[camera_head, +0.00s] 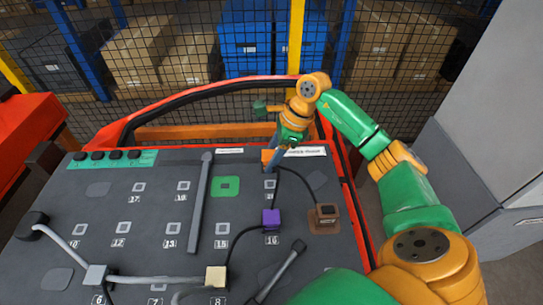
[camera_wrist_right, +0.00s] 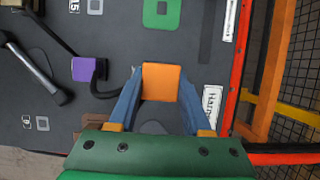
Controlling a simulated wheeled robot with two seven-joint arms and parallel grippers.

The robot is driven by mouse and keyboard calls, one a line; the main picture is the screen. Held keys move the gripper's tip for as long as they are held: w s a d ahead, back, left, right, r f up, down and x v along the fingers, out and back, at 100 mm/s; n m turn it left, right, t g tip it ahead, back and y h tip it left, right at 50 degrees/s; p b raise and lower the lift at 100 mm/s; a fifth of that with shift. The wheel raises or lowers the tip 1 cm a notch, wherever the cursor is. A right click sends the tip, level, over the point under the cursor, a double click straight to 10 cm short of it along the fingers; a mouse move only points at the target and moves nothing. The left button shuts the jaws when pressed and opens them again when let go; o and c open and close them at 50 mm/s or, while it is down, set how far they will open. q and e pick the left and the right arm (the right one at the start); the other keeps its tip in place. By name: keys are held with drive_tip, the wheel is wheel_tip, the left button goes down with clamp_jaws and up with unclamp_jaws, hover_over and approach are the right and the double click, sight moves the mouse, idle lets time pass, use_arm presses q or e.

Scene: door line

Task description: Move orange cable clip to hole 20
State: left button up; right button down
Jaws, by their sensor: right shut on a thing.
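The orange cable clip (camera_head: 267,156) is near the top right of the dark grey board (camera_head: 110,210). It also shows in the right wrist view (camera_wrist_right: 162,82) as an orange block between the blue fingers. My right gripper (camera_head: 276,152) is shut on it (camera_wrist_right: 161,78). A black cable runs from the purple clip (camera_head: 271,218) toward the orange clip. A square hole marker (camera_head: 270,184) lies just below the gripper; its number is too small to read for sure. I cannot tell whether the clip touches the board. My left gripper is not in view.
A brown connector block (camera_head: 326,213) stands at the right with a cable. A red door frame (camera_head: 240,86) surrounds the board; mesh fencing stands behind.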

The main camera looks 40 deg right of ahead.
idle(0.4)
wheel_tip(320, 180, down, 6)
drive_tip(key=b, duration=0.5)
drive_tip(key=shift+f+b, duration=0.15)
drive_tip(key=shift+b, duration=0.15)
drive_tip(key=shift+s, duration=0.1)
idle(0.4)
idle(0.3)
drive_tip(key=shift+f+b, duration=0.6)
drive_tip(key=shift+f, duration=0.1)
